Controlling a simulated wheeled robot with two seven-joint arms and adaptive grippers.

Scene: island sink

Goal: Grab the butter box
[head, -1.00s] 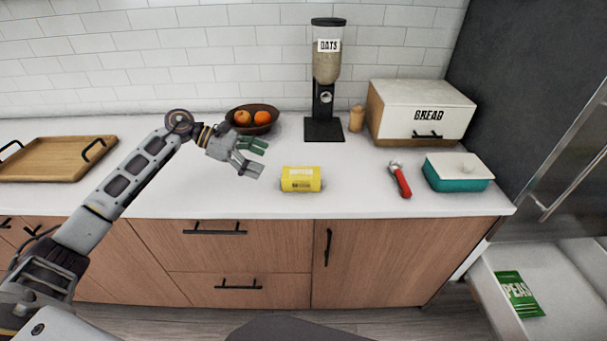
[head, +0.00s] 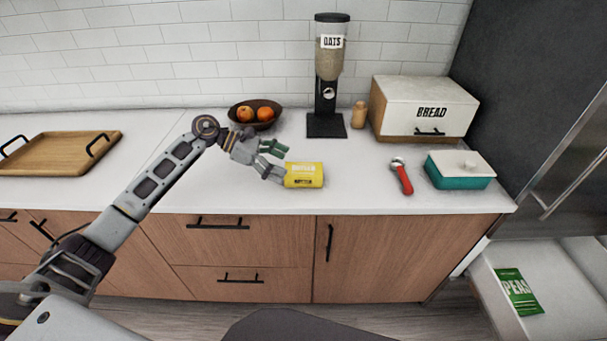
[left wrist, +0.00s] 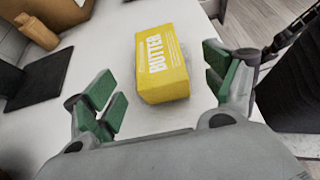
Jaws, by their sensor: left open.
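The yellow butter box (head: 305,175) lies on the white counter near its front edge. In the left wrist view the butter box (left wrist: 161,62) lies ahead of my left gripper, between the lines of its two fingers, with the word BUTTER readable. My left gripper (head: 274,161) is open and empty, at the left end of the box in the head view. Its green finger pads show on both sides in the left wrist view (left wrist: 163,88). I cannot tell whether a finger touches the box. My right gripper is not in view.
A fruit bowl (head: 257,118) and an oats dispenser (head: 327,85) stand behind the box. A red-handled tool (head: 402,178), a teal dish (head: 462,179) and a bread box (head: 421,112) are to the right. A wooden tray (head: 60,154) lies far left.

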